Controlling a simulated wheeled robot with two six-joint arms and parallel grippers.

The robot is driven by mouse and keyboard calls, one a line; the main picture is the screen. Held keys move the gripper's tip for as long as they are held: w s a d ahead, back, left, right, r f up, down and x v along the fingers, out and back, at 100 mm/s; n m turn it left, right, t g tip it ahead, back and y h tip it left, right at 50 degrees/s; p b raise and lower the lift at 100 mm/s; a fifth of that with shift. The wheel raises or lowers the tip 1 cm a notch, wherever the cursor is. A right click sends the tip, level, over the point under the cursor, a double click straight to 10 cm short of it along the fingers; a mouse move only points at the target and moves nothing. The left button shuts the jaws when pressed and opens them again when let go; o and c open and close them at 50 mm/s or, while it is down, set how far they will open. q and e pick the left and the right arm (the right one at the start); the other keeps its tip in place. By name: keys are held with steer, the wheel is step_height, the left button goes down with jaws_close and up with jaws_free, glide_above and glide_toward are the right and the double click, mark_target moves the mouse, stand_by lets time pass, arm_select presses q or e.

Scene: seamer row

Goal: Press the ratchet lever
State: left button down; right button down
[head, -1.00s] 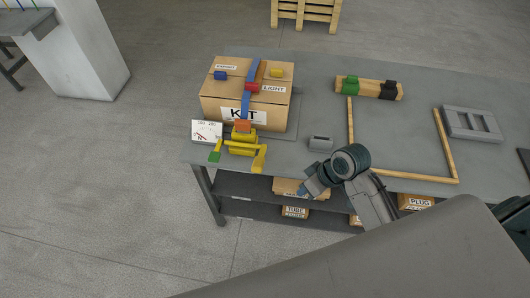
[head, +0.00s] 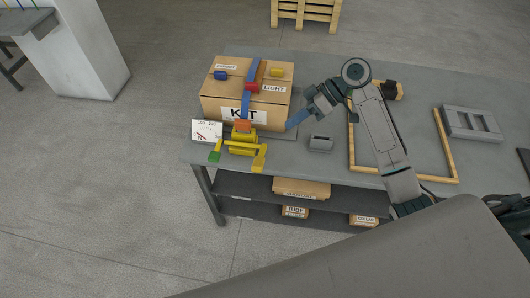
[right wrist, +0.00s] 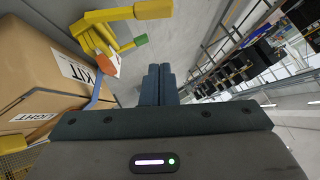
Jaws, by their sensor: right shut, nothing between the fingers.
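The yellow ratchet (head: 243,142) sits at the table's front left edge, against the front of the kit box (head: 218,101). Its yellow lever (head: 259,158) sticks out to the right with an orange-yellow end; a green end (head: 214,156) is at its left. A blue strap runs from the ratchet over the box. In the right wrist view the ratchet (right wrist: 98,38) shows at upper left. My right gripper (head: 292,123) is shut and empty, right of the ratchet near the box's front right corner, apart from the lever. In the wrist view its fingers (right wrist: 158,85) are together. My left gripper is not seen.
A gauge card (head: 206,130) stands left of the ratchet. A small grey block (head: 320,143) lies right of it on the table. A wooden frame (head: 447,150) and a grey rack (head: 471,123) are farther right. Boxes sit on the shelf below.

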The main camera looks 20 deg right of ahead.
steer(key=p, duration=0.4)
glide_toward(255, 162)
steer(key=w+a, duration=0.2)
steer(key=a, duration=0.1)
steer(key=f, duration=0.1)
steer(key=s+a+f+p, duration=0.1)
steer(key=f, duration=0.1)
steer(key=shift+s+a+f, duration=0.3)
steer(key=shift+a, duration=0.05)
steer(key=shift+f, duration=0.1)
steer(key=shift+f, duration=0.15)
